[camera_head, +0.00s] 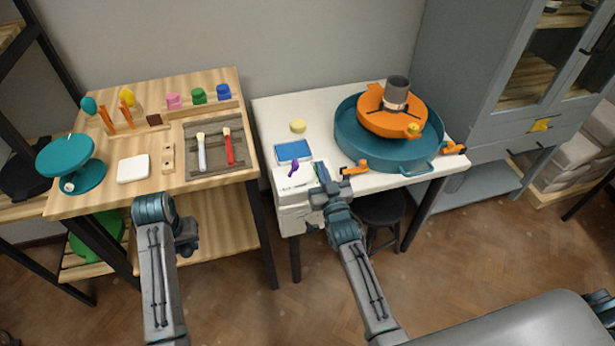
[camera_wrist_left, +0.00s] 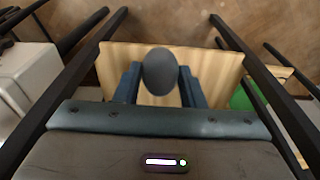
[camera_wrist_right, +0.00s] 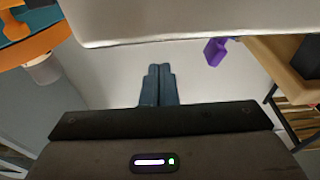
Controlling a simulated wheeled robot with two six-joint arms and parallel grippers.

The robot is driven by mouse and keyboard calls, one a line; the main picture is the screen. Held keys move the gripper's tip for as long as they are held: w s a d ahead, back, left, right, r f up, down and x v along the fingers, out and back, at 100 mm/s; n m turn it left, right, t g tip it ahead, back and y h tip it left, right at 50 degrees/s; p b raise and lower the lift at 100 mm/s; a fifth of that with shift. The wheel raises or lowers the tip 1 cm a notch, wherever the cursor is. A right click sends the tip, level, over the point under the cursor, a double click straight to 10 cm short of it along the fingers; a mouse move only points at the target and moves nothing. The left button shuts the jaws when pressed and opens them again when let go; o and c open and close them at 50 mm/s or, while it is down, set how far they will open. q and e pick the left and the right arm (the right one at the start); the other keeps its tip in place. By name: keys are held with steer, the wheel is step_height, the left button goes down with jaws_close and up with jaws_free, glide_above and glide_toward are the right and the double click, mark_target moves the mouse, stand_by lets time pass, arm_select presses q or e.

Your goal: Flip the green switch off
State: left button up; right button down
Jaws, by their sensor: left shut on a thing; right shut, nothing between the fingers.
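A purple switch (camera_head: 293,167) stands out from the white panel (camera_head: 284,181) at the front left of the white table. It also shows in the right wrist view (camera_wrist_right: 215,52), to the right of the fingers. I cannot clearly make out the green switch; my right gripper (camera_head: 322,172) covers the area just right of the purple one. The right fingers (camera_wrist_right: 158,85) are shut and empty, in front of the pale panel. My left gripper (camera_head: 188,238) is shut on a dark grey rounded thing (camera_wrist_left: 160,70), in front of the wooden table.
The white table (camera_head: 272,112) bears a teal basin (camera_head: 350,146) with an orange wheel piece (camera_head: 375,118), a blue tray (camera_head: 293,151) and orange clamps (camera_head: 354,168). A wooden table (camera_head: 100,200) with tools stands left. A dark stool (camera_head: 380,208) is under the white table.

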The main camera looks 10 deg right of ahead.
steer(key=shift+s+f, duration=0.15)
steer(key=shift+f, duration=0.5)
steer(key=shift+s+f, duration=0.15)
steer(key=shift+f, duration=0.45)
